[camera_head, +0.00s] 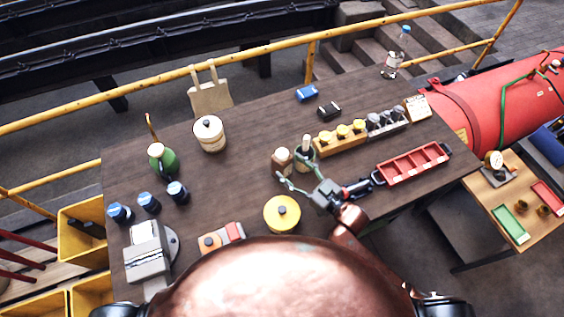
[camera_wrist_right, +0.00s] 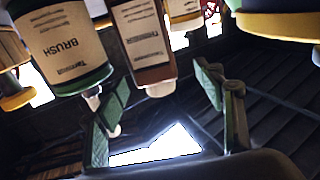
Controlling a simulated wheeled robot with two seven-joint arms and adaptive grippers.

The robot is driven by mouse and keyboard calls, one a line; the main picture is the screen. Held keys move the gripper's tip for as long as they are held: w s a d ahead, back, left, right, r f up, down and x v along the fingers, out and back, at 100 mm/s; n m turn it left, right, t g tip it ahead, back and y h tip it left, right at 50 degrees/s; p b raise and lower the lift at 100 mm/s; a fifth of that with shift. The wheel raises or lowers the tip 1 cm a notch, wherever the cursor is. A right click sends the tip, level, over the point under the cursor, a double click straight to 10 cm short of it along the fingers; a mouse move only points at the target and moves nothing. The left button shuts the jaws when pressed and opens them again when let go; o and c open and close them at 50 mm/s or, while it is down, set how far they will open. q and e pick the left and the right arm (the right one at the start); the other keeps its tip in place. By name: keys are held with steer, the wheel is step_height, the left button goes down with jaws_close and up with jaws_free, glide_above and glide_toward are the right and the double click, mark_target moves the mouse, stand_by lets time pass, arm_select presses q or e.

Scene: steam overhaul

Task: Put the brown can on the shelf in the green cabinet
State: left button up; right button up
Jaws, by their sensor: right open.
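A brown can (camera_head: 282,161) with a pale top stands on the dark workbench (camera_head: 236,170). A brown labelled can (camera_wrist_right: 141,42), seemingly the same one, shows upside down in the right wrist view. My right gripper (camera_head: 291,172) is open close to it, with its fingers pointing towards it. In the right wrist view the open fingers (camera_wrist_right: 162,80) have the brown can beyond the gap between them; whether they touch it cannot be told. My left gripper is not in view. No green cabinet shows.
A yellow round tin (camera_head: 282,214) is near the gripper. A yellow-topped row (camera_head: 340,138), a red tray (camera_head: 412,164) and a white canister (camera_head: 209,134) also stand on the bench. Its middle left is clear.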

mark_target(288, 164)
steer(key=x, duration=0.4)
steer(key=shift+w+f, duration=0.15)
steer(key=shift+w, duration=0.35)
steer(key=shift+w+a, duration=0.2)
steer(key=shift+a, duration=0.05)
steer(key=c, duration=1.6)
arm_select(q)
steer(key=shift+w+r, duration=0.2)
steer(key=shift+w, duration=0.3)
arm_select(e)
jaws_close()
